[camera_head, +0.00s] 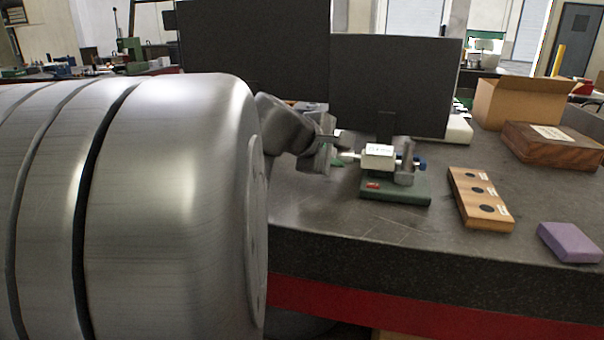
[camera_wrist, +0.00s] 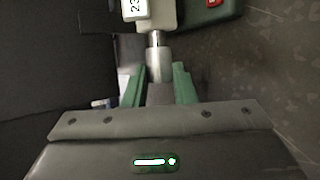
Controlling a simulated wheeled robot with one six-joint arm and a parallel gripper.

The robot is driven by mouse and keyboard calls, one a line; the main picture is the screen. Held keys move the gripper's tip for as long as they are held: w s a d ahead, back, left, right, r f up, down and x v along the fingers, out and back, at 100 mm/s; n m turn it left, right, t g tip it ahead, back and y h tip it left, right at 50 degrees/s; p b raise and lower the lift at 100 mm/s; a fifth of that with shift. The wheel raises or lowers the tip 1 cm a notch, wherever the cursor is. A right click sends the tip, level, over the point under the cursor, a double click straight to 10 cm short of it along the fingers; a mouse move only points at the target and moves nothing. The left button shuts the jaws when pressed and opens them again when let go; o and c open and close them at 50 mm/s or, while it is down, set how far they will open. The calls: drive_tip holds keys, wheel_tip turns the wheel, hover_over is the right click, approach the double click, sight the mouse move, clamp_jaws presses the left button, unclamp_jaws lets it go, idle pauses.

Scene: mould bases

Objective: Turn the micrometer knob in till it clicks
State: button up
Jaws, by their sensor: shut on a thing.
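The micrometer (camera_head: 378,157) is a pale body with a small white display, held on a dark green base (camera_head: 397,190) on the bench. A blue piece shows at its right end. Its knob end points left, toward my gripper (camera_head: 335,157). In the wrist view the micrometer body (camera_wrist: 154,14) is at the top, and its silver shaft and knob (camera_wrist: 158,68) run down to my gripper (camera_wrist: 159,88). The green fingers stand on both sides of the knob, shut on it. The fingertips partly hide the knob's lower end.
Two dark panels (camera_head: 395,85) stand behind the micrometer. A wooden block with several dark round spots (camera_head: 470,205), a purple block (camera_head: 570,242), a brown wooden box (camera_head: 552,148) and a cardboard box (camera_head: 520,104) are to the right. The bench front is clear.

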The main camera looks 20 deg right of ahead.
drive_tip(key=shift+s+f+m+t+h+b, duration=0.1)
drive_tip(key=shift+f+m+t+h+b, duration=0.4)
drive_tip(key=shift+b, duration=2.8)
drive_tip(key=shift+r+t+h+b, duration=0.2)
drive_tip(key=shift+t+h+b, duration=0.35)
drive_tip(key=shift+b, duration=1)
drive_tip(key=o, duration=1)
drive_tip(key=shift+a, duration=0.1)
